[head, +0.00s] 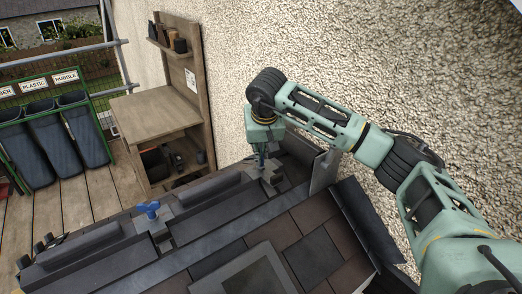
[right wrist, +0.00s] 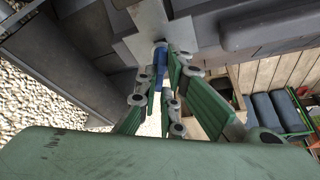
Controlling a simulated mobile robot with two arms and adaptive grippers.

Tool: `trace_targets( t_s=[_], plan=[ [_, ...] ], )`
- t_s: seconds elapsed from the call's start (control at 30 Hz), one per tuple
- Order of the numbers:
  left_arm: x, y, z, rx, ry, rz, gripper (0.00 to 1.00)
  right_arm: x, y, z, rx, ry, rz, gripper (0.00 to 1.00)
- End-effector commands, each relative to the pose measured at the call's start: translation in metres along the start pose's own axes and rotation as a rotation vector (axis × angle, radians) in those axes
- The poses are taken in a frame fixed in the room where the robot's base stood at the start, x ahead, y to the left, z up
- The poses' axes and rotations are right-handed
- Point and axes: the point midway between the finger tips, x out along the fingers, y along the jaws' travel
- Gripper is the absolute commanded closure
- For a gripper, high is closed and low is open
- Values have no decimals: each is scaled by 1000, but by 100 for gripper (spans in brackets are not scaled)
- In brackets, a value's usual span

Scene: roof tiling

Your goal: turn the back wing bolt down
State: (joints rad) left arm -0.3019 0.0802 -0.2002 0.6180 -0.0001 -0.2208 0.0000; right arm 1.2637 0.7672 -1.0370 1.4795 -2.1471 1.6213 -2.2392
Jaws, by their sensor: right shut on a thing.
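The back wing bolt (right wrist: 160,56) is blue and shows in the right wrist view, standing at a grey bracket (right wrist: 150,38). My right gripper (head: 262,163) points down onto it beside the wall and is shut on it. In the right wrist view the green fingers (right wrist: 167,66) sit on either side of the blue bolt and hide part of it. In the head view the gripper hides most of this bolt. A second blue wing bolt (head: 148,208) stands free on a grey bracket nearer the left. My left gripper is not in view.
Dark ridge pieces (head: 209,190) run along the roof top, with brown and grey tiles (head: 310,210) below. A rough pale wall (head: 390,70) rises close behind my right arm. A wooden bench (head: 155,112) and labelled bins (head: 50,140) stand at the left.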

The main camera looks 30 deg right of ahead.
Motion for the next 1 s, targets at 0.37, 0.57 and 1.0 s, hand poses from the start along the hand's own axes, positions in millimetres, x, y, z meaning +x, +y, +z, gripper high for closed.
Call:
trace_targets(
  t_s=[0.37, 0.57, 1.0],
  plan=[
    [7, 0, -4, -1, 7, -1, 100, -1, -2, -2, 255, 4, 105, 100],
    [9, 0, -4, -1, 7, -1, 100, -2, -4, -3, 432, 5, 176, 100],
    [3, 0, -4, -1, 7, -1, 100, -4, -6, -7, 822, 8, 334, 100]
  ],
)
